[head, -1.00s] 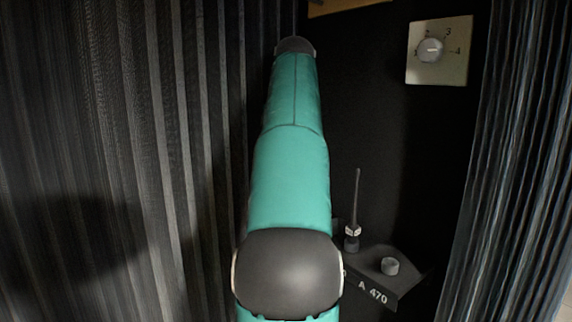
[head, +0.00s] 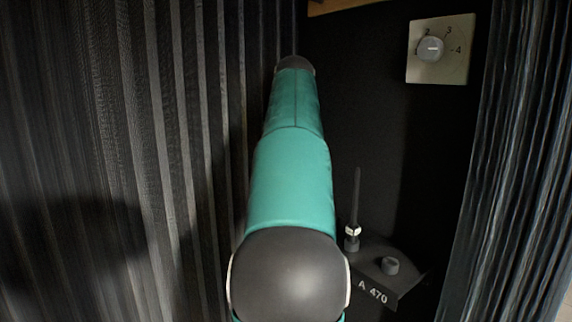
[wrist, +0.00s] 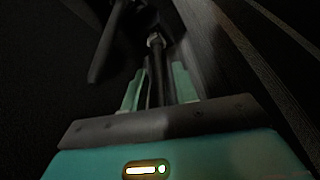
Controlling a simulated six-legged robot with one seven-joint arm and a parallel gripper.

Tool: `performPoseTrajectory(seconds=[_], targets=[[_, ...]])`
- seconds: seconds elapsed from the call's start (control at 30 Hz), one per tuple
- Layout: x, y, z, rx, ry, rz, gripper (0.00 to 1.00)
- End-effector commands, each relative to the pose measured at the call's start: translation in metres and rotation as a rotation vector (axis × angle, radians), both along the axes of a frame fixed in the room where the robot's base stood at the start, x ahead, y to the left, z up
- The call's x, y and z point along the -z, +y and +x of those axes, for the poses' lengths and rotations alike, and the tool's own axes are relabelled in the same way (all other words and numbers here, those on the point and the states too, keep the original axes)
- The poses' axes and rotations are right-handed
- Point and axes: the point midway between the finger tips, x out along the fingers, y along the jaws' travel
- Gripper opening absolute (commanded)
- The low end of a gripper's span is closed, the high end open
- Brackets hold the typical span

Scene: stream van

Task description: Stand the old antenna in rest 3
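In the wrist view, the two teal fingers of my gripper (wrist: 156,88) stand either side of a dark rod. The rod runs away from the palm to a pale collar (wrist: 155,40), like an antenna. I cannot tell whether the fingers touch it. In the head view, my arm hides my gripper. A short round cup (head: 390,266) on that shelf looks empty. I can read no rest number there.
A pale dial plate (head: 455,70) numbered around a round knob (head: 430,48) is on the dark back wall. Pleated dark curtains hang at left (head: 120,120) and right (head: 515,170). In the wrist view, another dark bar (wrist: 105,40) lies beyond my fingers, at upper left.

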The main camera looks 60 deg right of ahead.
Motion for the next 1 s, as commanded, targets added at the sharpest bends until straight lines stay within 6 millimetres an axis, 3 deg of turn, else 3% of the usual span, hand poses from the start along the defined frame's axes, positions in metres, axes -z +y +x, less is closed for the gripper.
performPoseTrajectory(seconds=[0.27,0.7,1.0], targets=[[-0.01,0.001,-0.001,0.0,-0.001,-0.003,0.29],[-0.066,0.014,-0.013,0.001,-0.001,-0.001,0.29],[-0.075,0.017,-0.015,0.0,0.0,0.0,0.29]])
